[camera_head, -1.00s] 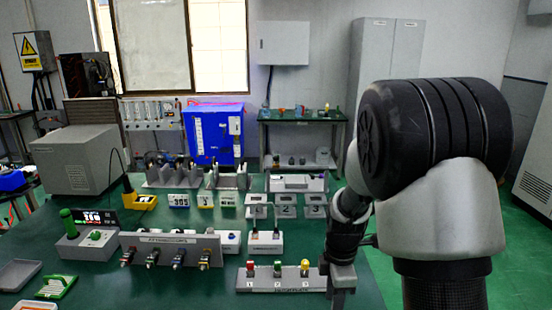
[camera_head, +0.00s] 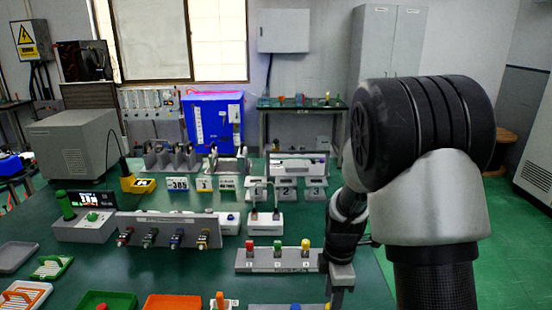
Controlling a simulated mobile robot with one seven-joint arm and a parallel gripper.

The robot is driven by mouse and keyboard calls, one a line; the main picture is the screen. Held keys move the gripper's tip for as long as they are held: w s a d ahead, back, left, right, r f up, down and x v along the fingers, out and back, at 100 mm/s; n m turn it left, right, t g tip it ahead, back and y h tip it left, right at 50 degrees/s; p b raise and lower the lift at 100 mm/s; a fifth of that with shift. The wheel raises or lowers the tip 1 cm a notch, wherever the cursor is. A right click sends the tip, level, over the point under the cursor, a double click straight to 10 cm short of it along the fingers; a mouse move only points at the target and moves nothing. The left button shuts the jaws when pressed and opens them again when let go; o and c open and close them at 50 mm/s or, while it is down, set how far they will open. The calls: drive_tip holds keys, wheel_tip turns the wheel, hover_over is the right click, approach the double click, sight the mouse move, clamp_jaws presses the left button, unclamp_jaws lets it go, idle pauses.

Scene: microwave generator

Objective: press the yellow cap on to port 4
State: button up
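A yellow cap (camera_head: 305,245) stands upright at the right end of a grey port plate (camera_head: 262,267) on the green table. A green cap (camera_head: 278,246) and a red cap (camera_head: 249,246) stand to its left on the same plate. The port labels below are too small to read surely, and I cannot tell how far down the caps sit. My gripper (camera_head: 338,298) points down just right of the plate's right end, apart from the yellow cap in the picture. Its fingertips are partly cut off by the lower edge, so its opening is unclear.
A connector panel (camera_head: 170,222) stands left of the plate. Orange (camera_head: 178,302) and green (camera_head: 118,301) trays lie at the front. Numbered stands (camera_head: 286,188), number cards (camera_head: 178,184) and a grey box (camera_head: 75,145) stand behind. Bare table lies between panel and front trays.

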drive_tip(key=shift+f+b, duration=0.3)
drive_tip(key=shift+f, duration=0.5)
idle(0.7)
clamp_jaws()
drive_tip(key=shift+r, duration=0.15)
drive_tip(key=shift+r+p, duration=2.05)
drive_tip(key=shift+r, duration=0.85)
